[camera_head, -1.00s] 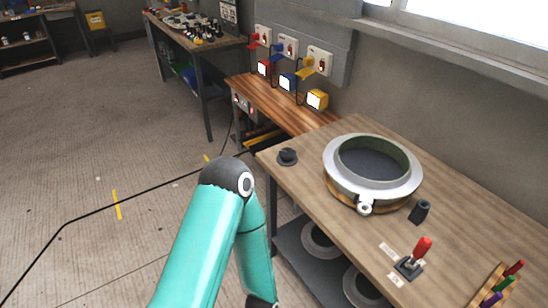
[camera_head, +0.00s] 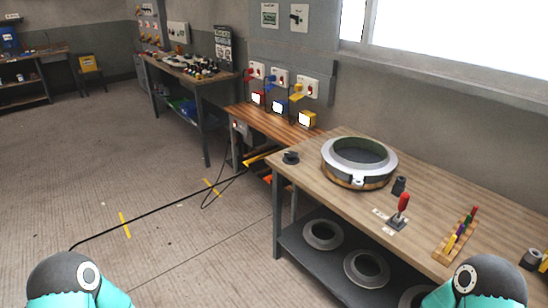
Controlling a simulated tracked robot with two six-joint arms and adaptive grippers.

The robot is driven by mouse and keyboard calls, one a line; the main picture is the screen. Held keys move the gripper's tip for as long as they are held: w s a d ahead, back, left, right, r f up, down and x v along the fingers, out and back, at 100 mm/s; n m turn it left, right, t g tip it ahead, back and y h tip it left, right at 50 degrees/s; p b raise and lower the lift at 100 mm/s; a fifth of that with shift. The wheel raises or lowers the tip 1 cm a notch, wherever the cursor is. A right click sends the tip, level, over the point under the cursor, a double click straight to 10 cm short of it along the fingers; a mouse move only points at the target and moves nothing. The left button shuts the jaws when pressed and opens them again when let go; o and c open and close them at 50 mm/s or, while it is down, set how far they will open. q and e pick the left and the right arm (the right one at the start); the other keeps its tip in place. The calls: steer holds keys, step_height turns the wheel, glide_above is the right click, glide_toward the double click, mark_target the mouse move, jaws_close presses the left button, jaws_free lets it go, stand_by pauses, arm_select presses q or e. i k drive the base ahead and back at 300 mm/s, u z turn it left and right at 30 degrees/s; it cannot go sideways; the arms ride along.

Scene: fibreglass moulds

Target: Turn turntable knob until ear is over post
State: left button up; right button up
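The ring-shaped mould (camera_head: 360,151) sits on its turntable on the wooden bench. Its small ear (camera_head: 358,181) with a hole is on the front side of the ring. A short dark post (camera_head: 399,185) stands on the bench to the right of the ear, apart from it. A black knob (camera_head: 291,157) is at the bench's left corner, left of the turntable. Only teal and dark links of my two arms show at the bottom left and bottom right. Neither of my grippers is in view.
A red-handled lever (camera_head: 401,210) stands right of the post, and a wooden rack (camera_head: 456,235) of coloured tools lies farther right. More rings (camera_head: 322,234) are on the lower shelf. A cable (camera_head: 150,222) runs over the floor.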

mark_target(290, 155)
steer(key=z, duration=0.4)
steer(key=i, duration=1.4)
steer(key=u, duration=0.55)
steer(key=i, duration=0.5)
steer(key=u, duration=0.4)
steer(key=k, duration=0.95)
steer(key=u, duration=0.2)
steer(key=i, duration=0.9)
steer(key=z, duration=0.05)
